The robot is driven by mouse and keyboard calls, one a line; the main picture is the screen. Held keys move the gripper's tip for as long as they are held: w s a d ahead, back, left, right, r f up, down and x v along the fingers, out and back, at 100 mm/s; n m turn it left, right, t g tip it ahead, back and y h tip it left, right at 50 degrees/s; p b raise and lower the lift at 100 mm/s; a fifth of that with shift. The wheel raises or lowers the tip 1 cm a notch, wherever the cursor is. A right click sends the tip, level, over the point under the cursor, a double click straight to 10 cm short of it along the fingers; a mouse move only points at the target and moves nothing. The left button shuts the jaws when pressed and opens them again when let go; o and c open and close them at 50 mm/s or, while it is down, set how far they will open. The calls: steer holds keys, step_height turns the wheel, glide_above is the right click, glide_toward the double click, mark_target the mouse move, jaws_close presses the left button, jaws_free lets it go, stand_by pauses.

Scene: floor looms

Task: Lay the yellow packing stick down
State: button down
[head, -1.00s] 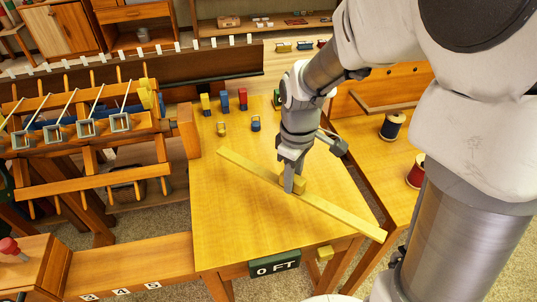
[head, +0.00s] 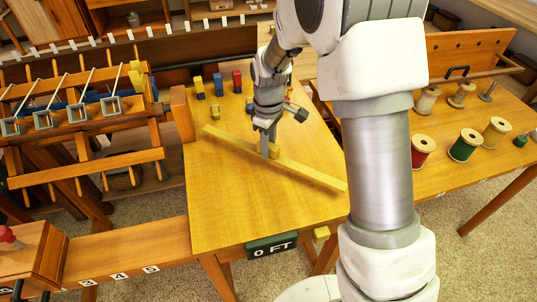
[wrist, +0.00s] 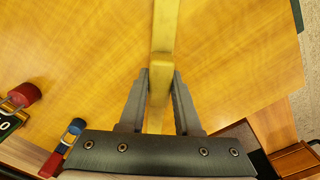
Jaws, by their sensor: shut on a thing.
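The yellow packing stick (head: 308,174) is a long, flat bar with a small block near its middle. It lies slantwise across the wooden tabletop (head: 225,215) in the head view, its right end close to the right edge. My gripper (head: 267,152) points down and is shut on the stick near its middle. In the wrist view the stick (wrist: 164,30) runs up between the two fingers of my gripper (wrist: 161,88). I cannot tell whether the stick touches the tabletop or hangs just above it.
A loom frame (head: 85,110) is on the left. Thread spools (head: 465,146) stand on a bench at right. The table's front is clear.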

steer(key=shift+f, duration=1.9)
steer(key=shift+f, duration=0.1)
steer(key=shift+f+b, duration=0.15)
steer(key=shift+b, duration=0.2)
steer(key=c, duration=0.6)
jaws_free()
steer(key=shift+r, duration=0.2)
